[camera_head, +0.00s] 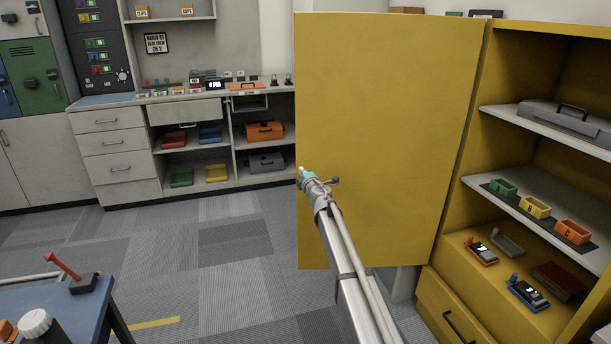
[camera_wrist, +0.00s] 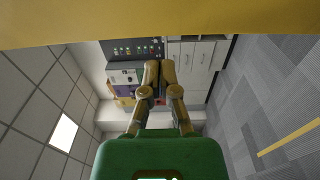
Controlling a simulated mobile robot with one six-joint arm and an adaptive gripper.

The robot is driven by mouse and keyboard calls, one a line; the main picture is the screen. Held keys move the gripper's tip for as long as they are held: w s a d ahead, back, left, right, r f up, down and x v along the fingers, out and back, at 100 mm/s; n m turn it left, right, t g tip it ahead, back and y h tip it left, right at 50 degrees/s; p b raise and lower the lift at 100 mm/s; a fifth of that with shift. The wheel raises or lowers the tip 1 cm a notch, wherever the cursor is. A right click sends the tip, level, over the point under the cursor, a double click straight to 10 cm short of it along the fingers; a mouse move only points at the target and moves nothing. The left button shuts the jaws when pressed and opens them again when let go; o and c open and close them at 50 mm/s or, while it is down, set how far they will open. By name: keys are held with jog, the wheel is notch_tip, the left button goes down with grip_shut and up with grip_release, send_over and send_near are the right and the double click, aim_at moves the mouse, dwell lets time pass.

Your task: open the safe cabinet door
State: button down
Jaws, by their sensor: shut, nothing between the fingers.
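The yellow safe cabinet (camera_head: 487,72) stands at the right in the head view, its inside showing. Its yellow door (camera_head: 395,110) is swung wide open to the left, the broad face toward me. My gripper (camera_head: 303,172) appears at the door's free left edge, at mid height; whether it touches the door cannot be told. In the wrist view my gripper (camera_wrist: 159,66) has its two fingers together, with nothing between them. A yellow band (camera_wrist: 160,22), likely the door, crosses the top of that view, apart from the fingertips. No door handle shows.
Cabinet shelves hold a grey case (camera_head: 565,121), small coloured bins (camera_head: 536,207) and radios (camera_head: 481,251). A blue table (camera_head: 60,305) stands at the lower left. Grey drawers and shelves (camera_head: 115,142) line the back wall. Carpet floor (camera_head: 235,245) between is clear.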

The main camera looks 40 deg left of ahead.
jog(key=shift+d, duration=0.1)
jog(key=s+d, duration=0.9)
jog(key=s, duration=0.1)
jog(key=shift+s, duration=0.3)
dwell(0.6)
